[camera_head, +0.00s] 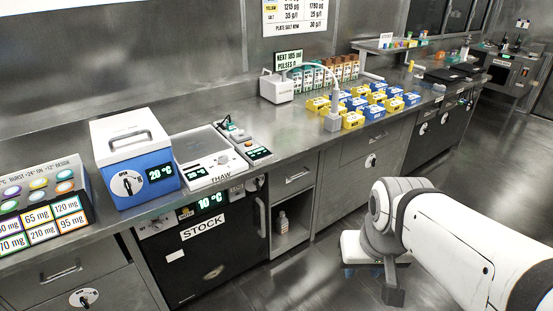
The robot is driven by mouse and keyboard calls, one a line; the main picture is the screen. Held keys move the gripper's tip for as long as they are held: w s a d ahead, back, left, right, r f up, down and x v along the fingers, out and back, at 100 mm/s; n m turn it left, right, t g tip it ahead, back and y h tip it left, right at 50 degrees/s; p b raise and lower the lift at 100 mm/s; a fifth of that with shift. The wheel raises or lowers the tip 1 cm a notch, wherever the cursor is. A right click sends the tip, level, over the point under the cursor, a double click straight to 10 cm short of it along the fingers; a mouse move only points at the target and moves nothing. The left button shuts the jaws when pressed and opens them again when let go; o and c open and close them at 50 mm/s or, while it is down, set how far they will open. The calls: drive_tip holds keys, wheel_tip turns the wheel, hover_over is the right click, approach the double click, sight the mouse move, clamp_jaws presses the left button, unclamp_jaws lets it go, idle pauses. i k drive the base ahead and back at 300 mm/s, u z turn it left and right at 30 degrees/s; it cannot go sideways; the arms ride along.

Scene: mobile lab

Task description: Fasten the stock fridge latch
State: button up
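The stock fridge (190,264) is a black-fronted unit under the steel counter, with a white STOCK label and a green 10 °C display (210,199). Its door looks closed and about flush with the cabinet. A vertical bar handle (262,217) is on its right side. Small dark and white fittings (251,185) sit at its upper right corner, beside a small label; one may be the latch, but its position is too small to tell. My gripper (376,270) hangs low over the floor at the right, apart from the fridge. Its fingers are not clear.
On the counter stand a blue 20 °C box (132,164), a white THAW device (207,157) and a rack of coloured labels (40,208). Blue and yellow bins (352,120) are farther back. An open shelf holds a bottle (282,222). Floor before the fridge is clear.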

sight(257, 181)
drive_tip(key=u, duration=0.15)
drive_tip(key=i, duration=0.9)
drive_tip(key=z, duration=0.05)
